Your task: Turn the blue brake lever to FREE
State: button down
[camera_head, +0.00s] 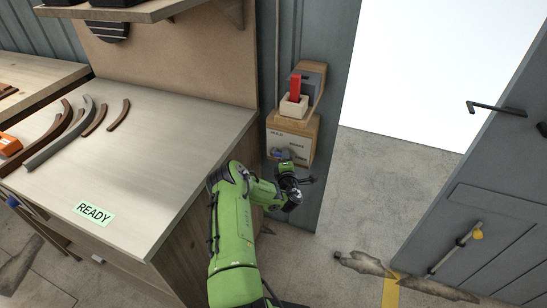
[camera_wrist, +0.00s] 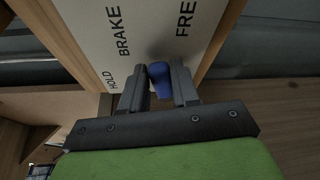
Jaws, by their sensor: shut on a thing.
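The blue brake lever (camera_wrist: 160,80) shows between my gripper's two fingers in the wrist view, in front of a white plate (camera_wrist: 140,30) lettered HOLD, BRAKE and FRE, the last word cut off by the frame. My gripper (camera_wrist: 158,88) is shut on the lever. In the head view my gripper (camera_head: 284,160) is at the wall box below the plate's lettering, and a bit of the blue lever (camera_head: 277,153) shows beside it. The lever's pivot is hidden, and its exact angle cannot be told.
Above the plate (camera_head: 290,143) a red handle (camera_head: 295,88) stands in a pale block on a wooden box. A workbench (camera_head: 150,130) with curved strips and a READY label (camera_head: 93,214) is left of my arm. A grey door (camera_head: 480,200) stands at right; floor between is open.

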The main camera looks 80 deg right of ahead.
jog(key=shift+f+m+t+h, duration=0.35)
jog(key=shift+f+m, duration=0.25)
jog(key=shift+m, duration=0.4)
jog(key=shift+f, duration=0.1)
jog(key=c, duration=0.9)
grip_release()
jog(key=p+v, duration=0.3)
jog(key=v, duration=1.2)
jog(key=shift+a+f+p, duration=0.1)
jog(key=shift+a+p, duration=0.2)
jog(key=shift+a, duration=0.15)
